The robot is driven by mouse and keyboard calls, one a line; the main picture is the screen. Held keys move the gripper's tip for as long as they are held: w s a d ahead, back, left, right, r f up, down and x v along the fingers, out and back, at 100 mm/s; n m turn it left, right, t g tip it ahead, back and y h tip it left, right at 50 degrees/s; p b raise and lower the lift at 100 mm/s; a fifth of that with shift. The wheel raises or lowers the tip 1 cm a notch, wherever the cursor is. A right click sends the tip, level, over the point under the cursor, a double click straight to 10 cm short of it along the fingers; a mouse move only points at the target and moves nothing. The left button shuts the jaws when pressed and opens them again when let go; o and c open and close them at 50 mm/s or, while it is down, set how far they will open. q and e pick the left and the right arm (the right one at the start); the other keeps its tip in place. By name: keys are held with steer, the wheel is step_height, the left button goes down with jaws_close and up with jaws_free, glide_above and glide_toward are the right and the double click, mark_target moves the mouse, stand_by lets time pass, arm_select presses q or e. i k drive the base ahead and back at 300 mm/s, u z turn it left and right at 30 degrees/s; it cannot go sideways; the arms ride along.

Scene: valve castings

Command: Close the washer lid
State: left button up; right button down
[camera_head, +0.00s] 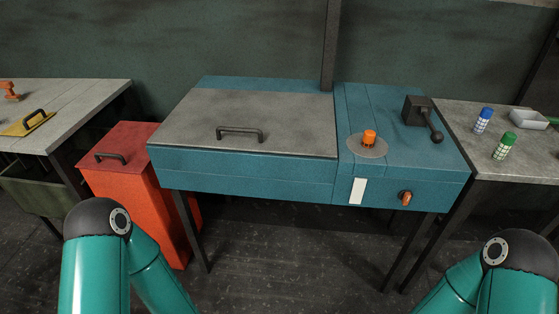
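The washer (250,178) is a teal cabinet on dark legs in the middle of the view. Its grey lid (285,110) lies flat over the left part of the top and looks closed. A dark bar handle (240,133) sits near the lid's front edge. My two teal arms show at the bottom left and bottom right corners. Both grippers are out of view, and nothing of mine touches the lid.
A red bin (128,178) stands left of the washer. A left bench (90,100) holds a yellow float. The washer's right side has an orange knob (369,137) and a black lever (425,117). A right bench (535,150) holds blue (483,120) and green (504,145) items.

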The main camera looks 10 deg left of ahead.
mark_target(284, 123)
steer(key=u, duration=0.65)
steer(key=k, duration=0.15)
steer(key=u, duration=0.25)
steer(key=i, duration=0.9)
steer(key=u, duration=0.1)
